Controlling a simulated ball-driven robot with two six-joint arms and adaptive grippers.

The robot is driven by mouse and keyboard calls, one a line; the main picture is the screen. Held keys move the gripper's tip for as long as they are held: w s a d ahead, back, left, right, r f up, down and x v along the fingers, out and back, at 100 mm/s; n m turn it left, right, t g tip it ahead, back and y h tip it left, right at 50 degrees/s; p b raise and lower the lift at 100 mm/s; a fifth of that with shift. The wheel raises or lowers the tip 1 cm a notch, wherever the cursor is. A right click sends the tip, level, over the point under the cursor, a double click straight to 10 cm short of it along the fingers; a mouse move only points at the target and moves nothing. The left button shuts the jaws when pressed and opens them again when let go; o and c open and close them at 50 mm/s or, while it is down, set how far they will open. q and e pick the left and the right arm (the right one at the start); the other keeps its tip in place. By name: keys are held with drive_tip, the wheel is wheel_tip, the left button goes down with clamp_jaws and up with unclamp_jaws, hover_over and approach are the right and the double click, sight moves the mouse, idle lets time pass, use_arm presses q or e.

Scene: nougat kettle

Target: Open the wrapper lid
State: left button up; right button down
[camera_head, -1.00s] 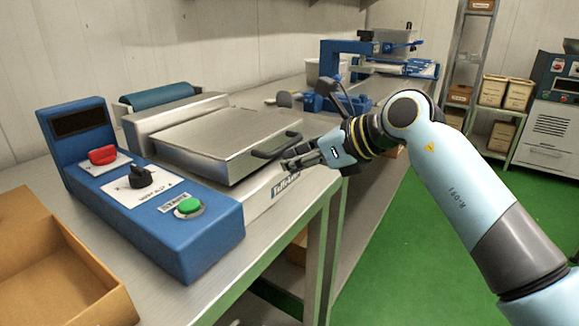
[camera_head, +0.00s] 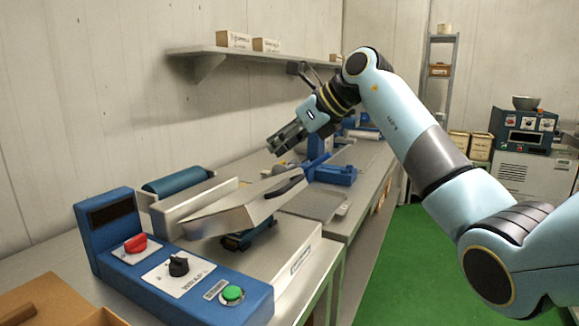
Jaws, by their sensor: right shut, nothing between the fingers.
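The wrapper is a metal machine with a blue control box (camera_head: 170,255) at its left end. Its steel lid (camera_head: 232,212) is tilted up, with its front edge raised off the bed and a gap showing beneath. A dark handle (camera_head: 287,187) is on the lid's raised front edge. My right gripper (camera_head: 272,147) is shut and empty, above the lid and apart from the handle, pointing left. My left gripper is not in view.
The box carries a red switch (camera_head: 136,243), a black knob (camera_head: 178,264) and a green button (camera_head: 232,294). A dark blue roller (camera_head: 178,181) lies behind the lid. A cardboard box (camera_head: 60,305) is at front left. A wall shelf (camera_head: 215,52) hangs above.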

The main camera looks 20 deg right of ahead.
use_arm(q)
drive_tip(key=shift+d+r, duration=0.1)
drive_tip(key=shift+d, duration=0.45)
use_arm(e)
drive_tip(key=shift+w+a+r, duration=0.2)
drive_tip(key=shift+w+r, duration=0.1)
drive_tip(key=shift+r, duration=0.1)
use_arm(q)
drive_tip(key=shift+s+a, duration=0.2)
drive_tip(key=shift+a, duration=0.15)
use_arm(e)
drive_tip(key=shift+a, duration=0.1)
